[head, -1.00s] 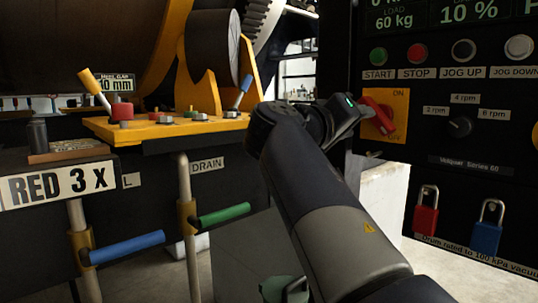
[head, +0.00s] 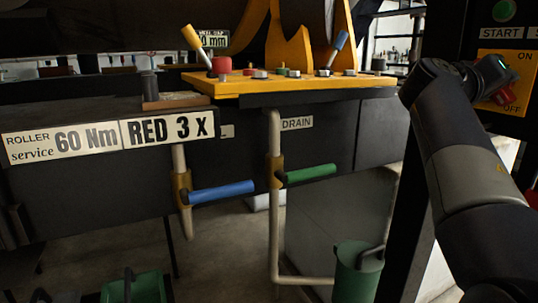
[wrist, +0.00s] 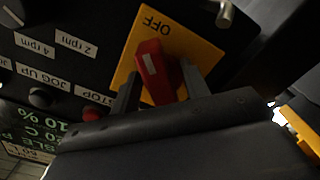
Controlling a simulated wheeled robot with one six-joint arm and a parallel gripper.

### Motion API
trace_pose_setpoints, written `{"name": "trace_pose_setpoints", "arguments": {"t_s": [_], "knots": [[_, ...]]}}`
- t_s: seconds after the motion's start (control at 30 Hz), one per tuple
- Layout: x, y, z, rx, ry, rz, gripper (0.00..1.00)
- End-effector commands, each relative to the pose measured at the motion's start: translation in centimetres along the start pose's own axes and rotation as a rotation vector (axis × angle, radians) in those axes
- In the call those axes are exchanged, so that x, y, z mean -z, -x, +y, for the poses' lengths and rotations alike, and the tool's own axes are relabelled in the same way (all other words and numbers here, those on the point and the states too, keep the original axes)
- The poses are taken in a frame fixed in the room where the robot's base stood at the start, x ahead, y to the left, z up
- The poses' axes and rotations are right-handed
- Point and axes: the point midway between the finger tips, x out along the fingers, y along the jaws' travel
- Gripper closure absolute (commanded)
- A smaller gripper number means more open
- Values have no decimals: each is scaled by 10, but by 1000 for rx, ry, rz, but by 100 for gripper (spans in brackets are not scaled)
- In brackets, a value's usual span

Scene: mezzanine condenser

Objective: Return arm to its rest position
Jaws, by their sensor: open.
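My gripper (wrist: 160,72) is open in the wrist view, with one dark finger on each side of the red switch handle (wrist: 155,68). I cannot tell whether either finger touches it. The handle is mounted on a yellow plate (wrist: 200,48) marked OFF. In the head view my arm rises at the right edge, and its end is by the yellow ON/OFF plate (head: 522,62). My wrist hides part of the plate and handle there.
An orange shelf (head: 225,84) with knobs and levers stands left of my arm. Below it are a blue-handled valve (head: 222,191), a green-handled valve (head: 310,173) and a green canister (head: 352,275). Another green container (head: 135,287) is at the bottom. The dark control panel borders the right.

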Motion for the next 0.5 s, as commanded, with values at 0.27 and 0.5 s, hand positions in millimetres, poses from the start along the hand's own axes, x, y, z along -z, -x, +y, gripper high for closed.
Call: {"name": "trace_pose_setpoints", "arguments": {"t_s": [0.27,0.5], "knots": [[0,4,0,0,-5,1,56],[1,37,0,2,-12,4,56]]}}
